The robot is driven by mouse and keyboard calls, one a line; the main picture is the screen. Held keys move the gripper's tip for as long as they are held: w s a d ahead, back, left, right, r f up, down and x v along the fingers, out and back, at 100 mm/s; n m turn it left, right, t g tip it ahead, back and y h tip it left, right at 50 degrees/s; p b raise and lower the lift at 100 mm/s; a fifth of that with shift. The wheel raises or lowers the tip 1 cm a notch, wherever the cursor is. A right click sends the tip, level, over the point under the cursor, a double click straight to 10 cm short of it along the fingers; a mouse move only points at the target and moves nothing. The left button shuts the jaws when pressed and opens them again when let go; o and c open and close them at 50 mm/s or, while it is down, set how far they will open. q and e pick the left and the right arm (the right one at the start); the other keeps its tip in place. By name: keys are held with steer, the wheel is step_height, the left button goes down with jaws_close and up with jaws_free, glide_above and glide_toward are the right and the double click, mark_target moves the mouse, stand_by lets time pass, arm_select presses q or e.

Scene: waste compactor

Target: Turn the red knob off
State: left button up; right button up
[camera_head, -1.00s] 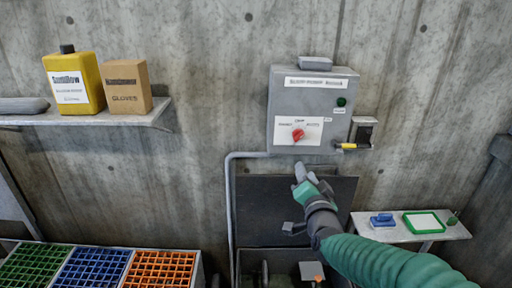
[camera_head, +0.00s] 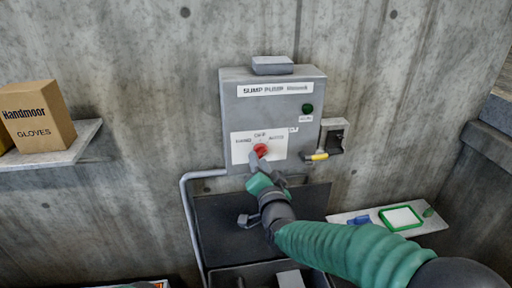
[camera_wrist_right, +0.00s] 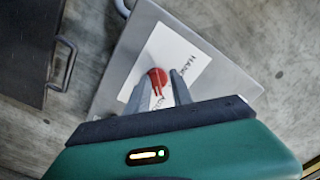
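The red knob (camera_head: 261,150) sits on a white label plate (camera_head: 241,153) marked hand, off and auto, low on the front of the grey sump pump box (camera_head: 232,110). Which mark it points to I cannot tell. My right gripper (camera_head: 256,163) is just below the knob, its fingers reaching up to it. In the right wrist view the red knob (camera_wrist_right: 157,78) shows between the two spread fingertips of my right gripper (camera_wrist_right: 159,83); contact is not clear. My left gripper is not in view.
A green button (camera_head: 307,108) is on the box's right side, and a bracket with a yellow-handled part (camera_head: 318,156) is beside it. A dark panel (camera_head: 225,225) is below. A small shelf (camera_head: 435,221) is at right; a gloves carton (camera_head: 40,115) stands on the left shelf (camera_head: 75,143).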

steer(key=shift+w+d+f+m, duration=0.2)
steer(key=shift+w+d+m, duration=0.1)
steer(key=shift+w+d, duration=0.95)
steer(key=shift+s+a+r, duration=0.2)
steer(key=shift+s+a, duration=0.15)
steer(key=shift+a, duration=0.3)
steer(key=shift+c, duration=1.4)
steer(key=shift+s+a, duration=0.1)
steer(key=shift+a, duration=0.35)
jaws_close()
steer(key=shift+d, duration=0.35)
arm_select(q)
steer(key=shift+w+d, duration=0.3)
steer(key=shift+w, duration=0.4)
